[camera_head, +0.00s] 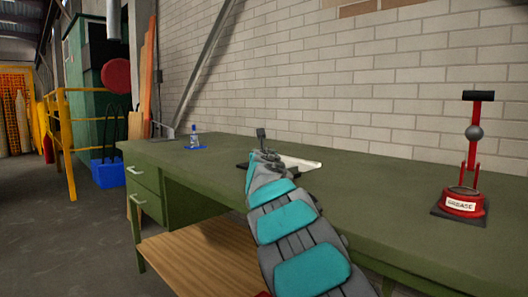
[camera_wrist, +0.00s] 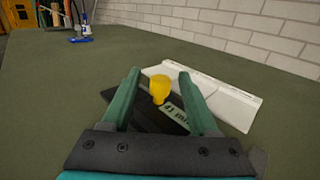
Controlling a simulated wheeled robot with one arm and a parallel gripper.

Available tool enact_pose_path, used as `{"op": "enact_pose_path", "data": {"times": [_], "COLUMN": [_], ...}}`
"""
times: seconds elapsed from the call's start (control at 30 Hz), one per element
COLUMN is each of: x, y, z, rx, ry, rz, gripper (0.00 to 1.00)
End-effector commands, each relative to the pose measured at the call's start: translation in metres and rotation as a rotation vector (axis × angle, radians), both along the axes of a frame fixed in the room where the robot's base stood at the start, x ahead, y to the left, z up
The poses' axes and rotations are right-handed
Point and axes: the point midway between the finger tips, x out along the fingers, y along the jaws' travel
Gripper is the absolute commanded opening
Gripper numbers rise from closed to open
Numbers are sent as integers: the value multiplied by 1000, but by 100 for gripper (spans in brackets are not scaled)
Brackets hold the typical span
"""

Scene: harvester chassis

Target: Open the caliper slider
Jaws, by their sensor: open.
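The caliper lies on the green workbench. In the wrist view I see its pale, long plate (camera_wrist: 228,103), a dark base (camera_wrist: 150,119), a light label (camera_wrist: 175,117) with text hard to read, and a yellow knob (camera_wrist: 160,87). My gripper (camera_wrist: 159,75) is open, its two green fingers reaching over the dark base on either side of the knob. Gaps show between the knob and both fingers. In the head view my arm hides most of the caliper; the pale plate (camera_head: 301,164) shows just right of my gripper (camera_head: 262,152).
The green workbench (camera_head: 390,200) runs along a white brick wall. A red grease stand (camera_head: 465,202) stands at the right. The bench between is clear.

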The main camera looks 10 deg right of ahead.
Motion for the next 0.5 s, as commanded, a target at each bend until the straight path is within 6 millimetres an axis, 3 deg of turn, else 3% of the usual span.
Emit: {"op": "enact_pose_path", "data": {"times": [0.5], "x": [8], "y": [-2], "z": [-1], "rx": [-1], "ry": [1], "rz": [-2], "gripper": [58]}}
